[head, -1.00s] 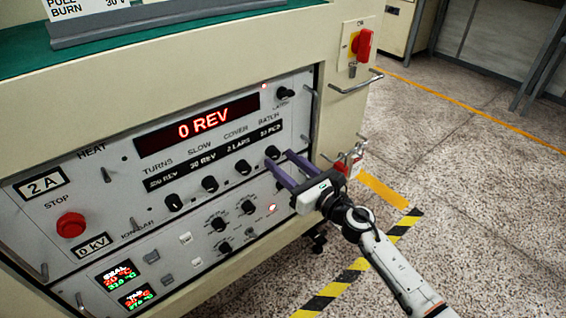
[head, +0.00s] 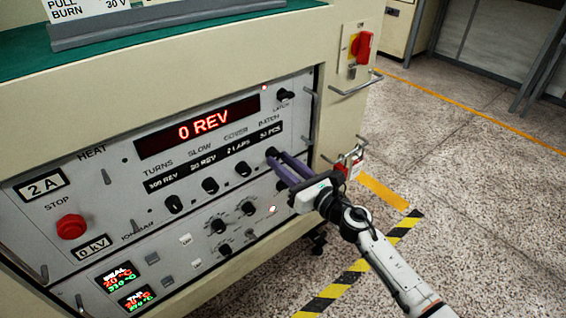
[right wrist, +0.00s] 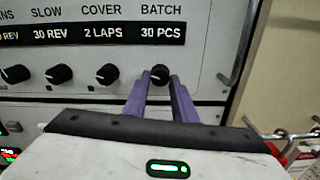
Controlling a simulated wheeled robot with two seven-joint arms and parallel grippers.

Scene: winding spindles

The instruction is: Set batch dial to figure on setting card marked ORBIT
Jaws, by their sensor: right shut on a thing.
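The batch dial (right wrist: 159,74) is a small black knob under the BATCH label, at the right end of a row of dials. The small display (right wrist: 161,33) above it reads 30 PCS. My right gripper (head: 277,157) has its two purple fingers shut on this dial. In the right wrist view, the fingers (right wrist: 160,82) stand on either side of the knob. No ORBIT marking can be read. My left gripper is not in view.
The COVER dial (right wrist: 107,74) sits just left of the batch dial. A large display (head: 198,125) reads 0 REV. A red stop button (head: 71,226) is at the left.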

